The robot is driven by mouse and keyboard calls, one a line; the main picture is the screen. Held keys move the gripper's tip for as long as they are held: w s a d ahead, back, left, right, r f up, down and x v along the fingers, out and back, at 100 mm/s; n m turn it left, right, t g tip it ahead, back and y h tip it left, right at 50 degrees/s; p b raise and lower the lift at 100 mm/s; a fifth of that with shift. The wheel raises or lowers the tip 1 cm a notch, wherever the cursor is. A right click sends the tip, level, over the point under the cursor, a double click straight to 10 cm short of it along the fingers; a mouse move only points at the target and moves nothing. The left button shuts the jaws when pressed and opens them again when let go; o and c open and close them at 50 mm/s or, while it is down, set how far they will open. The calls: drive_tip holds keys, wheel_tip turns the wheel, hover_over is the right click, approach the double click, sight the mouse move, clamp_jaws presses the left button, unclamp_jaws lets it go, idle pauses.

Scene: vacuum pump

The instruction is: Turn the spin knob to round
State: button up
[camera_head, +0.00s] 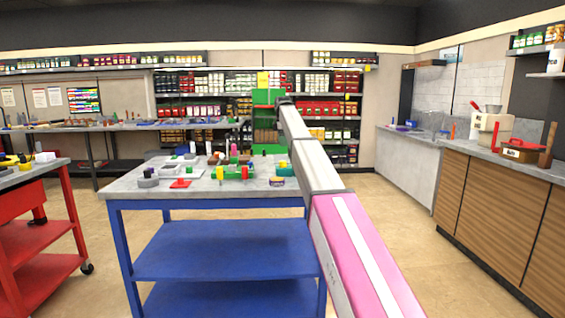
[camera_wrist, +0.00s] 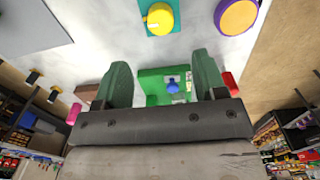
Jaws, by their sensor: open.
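A green block-like fixture (camera_wrist: 150,80) with a blue knob (camera_wrist: 172,86) shows between my fingers in the wrist view. A yellow knob (camera_wrist: 159,19) on a teal base lies beyond the fingertips, and a purple disc with an orange face (camera_wrist: 237,14) is to its right. I cannot tell which of these is the spin knob. My gripper (camera_wrist: 160,59) is open, with its two dark green fingers apart and no visible grip on anything. In the head view, several small coloured parts stand on the grey-topped blue table (camera_head: 240,195); the gripper's fingers are not clear there.
A red cylinder (camera_wrist: 230,83) shows beside the right finger, and a pink cylinder (camera_wrist: 73,113) is left of the left finger. A red cart (camera_head: 35,235) stands at left and a wooden counter (camera_head: 490,200) at right. Stocked shelves line the back. Floor between is open.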

sight(283, 162)
wheel_tip(283, 162, down, 11)
drive_tip(key=shift+r, duration=0.15)
drive_tip(key=c, duration=0.9)
